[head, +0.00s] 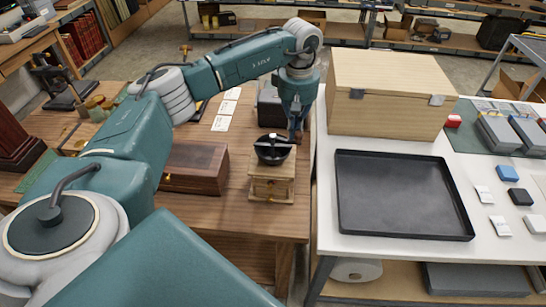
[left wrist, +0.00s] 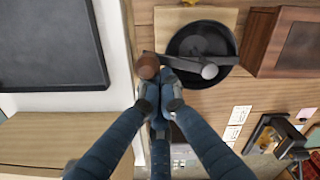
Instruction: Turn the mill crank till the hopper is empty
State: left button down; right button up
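The mill (head: 270,188) is a small wooden box with a drawer, upright on the brown table near its right edge. Its round black hopper (head: 266,157) is on top; the inside looks dark, and I cannot tell what it holds. A grey crank bar (left wrist: 190,64) lies across the hopper in the left wrist view, with a brown knob (left wrist: 148,66) at its outer end. My left gripper (left wrist: 160,82) points down beside the knob, fingertips close together; the knob shows just past one fingertip, not clearly between them. It also shows in the head view (head: 295,138). My right gripper is out of view.
A brown wooden case (head: 195,168) stands close left of the mill. White cards (head: 222,124) lie behind it. On the white table to the right are a black tray (head: 445,230) and a large wooden box (head: 385,100). A narrow gap separates the tables.

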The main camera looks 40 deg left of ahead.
pick_arm(q)
jog(key=c, duration=1.6)
grip_release()
notch_tip(320, 180, up, 7)
jog(key=p, duration=0.4)
